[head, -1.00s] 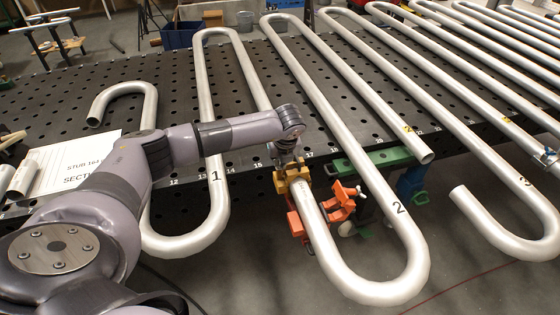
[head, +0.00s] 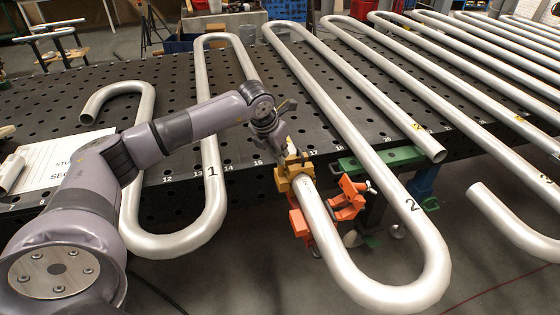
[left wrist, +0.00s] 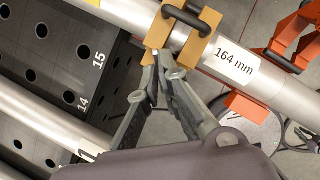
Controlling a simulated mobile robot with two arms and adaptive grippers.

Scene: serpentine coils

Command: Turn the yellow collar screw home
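The yellow collar (head: 297,180) sits around the pipe of coil 2 (head: 325,225), near the table's front edge. In the left wrist view the collar (left wrist: 158,36) is at top centre, with a dark handle-like bar (left wrist: 187,16) on it. A short metal part shows on the collar's upper side in the head view; I cannot tell if it is the screw. My left gripper (head: 285,130) is above and behind the collar. Its fingers (left wrist: 162,72) show a gap and point at the collar's edge. They appear empty. My right gripper is not in view.
An orange clamp (head: 347,198) stands beside the collar, and a green beam (head: 380,160) lies behind it. Coil 1 (head: 205,150) passes under my left arm. A "164 mm" label (left wrist: 235,60) is on the pipe. A white sheet (head: 65,165) lies at left on the perforated table.

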